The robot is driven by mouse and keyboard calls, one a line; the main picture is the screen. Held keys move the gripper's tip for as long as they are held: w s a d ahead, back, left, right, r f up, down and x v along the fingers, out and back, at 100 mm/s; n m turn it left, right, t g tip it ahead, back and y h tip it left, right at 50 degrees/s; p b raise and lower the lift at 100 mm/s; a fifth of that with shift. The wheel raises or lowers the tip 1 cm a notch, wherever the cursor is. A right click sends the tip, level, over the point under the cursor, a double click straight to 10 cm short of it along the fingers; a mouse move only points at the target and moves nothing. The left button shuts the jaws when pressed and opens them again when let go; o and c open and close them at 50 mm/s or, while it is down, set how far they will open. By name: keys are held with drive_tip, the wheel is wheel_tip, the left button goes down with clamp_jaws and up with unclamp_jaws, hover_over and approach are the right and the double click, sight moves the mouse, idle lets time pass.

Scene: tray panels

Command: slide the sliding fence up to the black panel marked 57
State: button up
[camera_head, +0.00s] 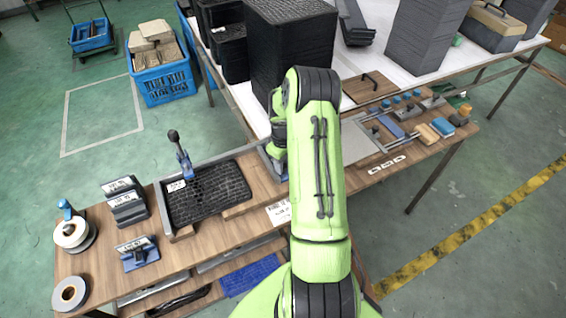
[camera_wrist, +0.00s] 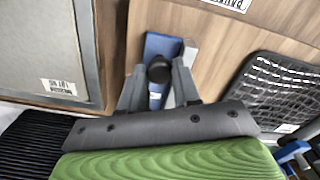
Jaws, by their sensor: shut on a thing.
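In the wrist view my gripper (camera_wrist: 159,74) is shut on the black knob of the sliding fence (camera_wrist: 158,46), a blue block with a grey strip on its right. A black textured panel (camera_wrist: 282,84) lies to the right, with bare wood between it and the fence. In the head view this black panel (camera_head: 208,194) sits in a grey-edged frame left of my arm. Its white label is too small to read. The fence shows only as a blue-grey edge (camera_head: 269,163) beside my arm; my arm hides most of it and my gripper.
A grey panel (camera_wrist: 56,45) lies left of the fence in the wrist view. Grey labelled blocks (camera_head: 127,203) and tape rolls (camera_head: 71,232) are farther left. Tall black stacks (camera_head: 285,55) stand behind.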

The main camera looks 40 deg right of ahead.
clamp_jaws()
drive_tip(key=a, duration=0.2)
drive_tip(key=w+a+b, duration=0.1)
drive_tip(key=a, duration=0.2)
drive_tip(key=w+a, duration=0.1)
drive_tip(key=a, duration=0.2)
drive_tip(key=shift+w+a, duration=0.15)
drive_tip(key=shift+w, duration=0.05)
drive_tip(key=o, duration=0.9)
unclamp_jaws()
wheel_tip(320, 180, up, 16)
drive_tip(key=p, duration=0.1)
drive_tip(key=shift+f+p, duration=0.15)
drive_tip(key=shift+p, duration=0.15)
